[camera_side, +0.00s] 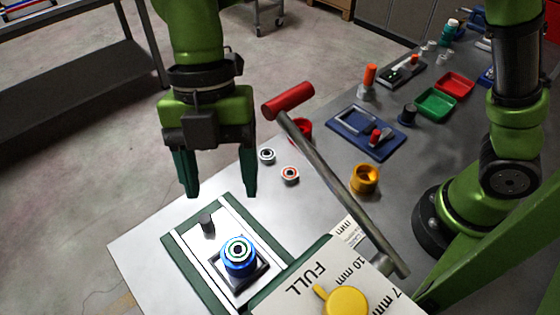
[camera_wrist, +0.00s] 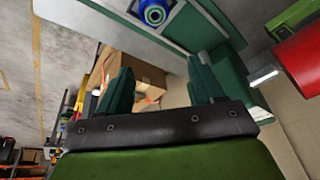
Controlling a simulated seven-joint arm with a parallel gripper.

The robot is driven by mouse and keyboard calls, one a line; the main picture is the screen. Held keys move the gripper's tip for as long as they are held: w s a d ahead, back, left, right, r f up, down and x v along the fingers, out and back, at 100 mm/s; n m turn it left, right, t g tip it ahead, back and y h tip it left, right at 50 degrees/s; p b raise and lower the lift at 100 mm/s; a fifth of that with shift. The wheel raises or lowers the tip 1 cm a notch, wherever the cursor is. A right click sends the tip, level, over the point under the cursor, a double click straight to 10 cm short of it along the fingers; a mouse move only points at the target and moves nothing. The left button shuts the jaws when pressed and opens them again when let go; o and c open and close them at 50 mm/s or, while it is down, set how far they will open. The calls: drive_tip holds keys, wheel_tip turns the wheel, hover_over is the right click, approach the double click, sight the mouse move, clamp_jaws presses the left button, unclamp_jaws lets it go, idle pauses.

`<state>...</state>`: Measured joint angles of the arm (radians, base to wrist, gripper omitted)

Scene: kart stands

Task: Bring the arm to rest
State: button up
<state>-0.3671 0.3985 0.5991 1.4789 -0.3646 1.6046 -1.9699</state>
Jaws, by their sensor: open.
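My gripper (camera_side: 221,188) hangs in the air above the far edge of the green-edged fixture (camera_side: 183,268) in the side view. Its two dark green fingers are apart with nothing between them; the fingers also show in the wrist view (camera_wrist: 162,90). A blue-ringed round part (camera_side: 239,255) sits in the square seat of the fixture, below and to the right of the fingers, apart from them. It also shows at the top of the wrist view (camera_wrist: 154,12).
A lever with a red grip (camera_side: 288,101) rises close to the right of my gripper. A yellow knob (camera_side: 346,300) sits on a labelled panel. Small bearings (camera_side: 289,175), an orange cup (camera_side: 365,178), a blue tray (camera_side: 367,133), and green and red bins stand on the table.

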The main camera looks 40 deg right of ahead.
drive_tip(key=s+d+r+m+t+y, duration=0.25)
drive_tip(key=r+m, duration=0.35)
drive_tip(key=m, duration=0.6)
drive_tip(key=s+d+r+m+t+y, duration=0.1)
drive_tip(key=d+r+m+y, duration=0.15)
drive_tip(key=r+m, duration=0.6)
drive_tip(key=w+d+f+m+t, duration=0.1)
drive_tip(key=w+d+m+t, duration=0.2)
drive_tip(key=d+m, duration=0.35)
drive_tip(key=w+d+f+m+t, duration=0.1)
drive_tip(key=w+d+m+t, duration=0.2)
drive_tip(key=d+m, duration=0.4)
drive_tip(key=s+d+f+n+h, duration=0.1)
drive_tip(key=s+d+f+h, duration=0.1)
drive_tip(key=d+f, duration=0.3)
drive_tip(key=s+d+f+n+h, duration=0.1)
drive_tip(key=d+f+h, duration=0.2)
drive_tip(key=d+f, duration=0.2)
drive_tip(key=d+t, duration=0.1)
drive_tip(key=d, duration=0.2)
drive_tip(key=shift+s+d+f+n, duration=0.3)
drive_tip(key=shift+s+d+f, duration=0.1)
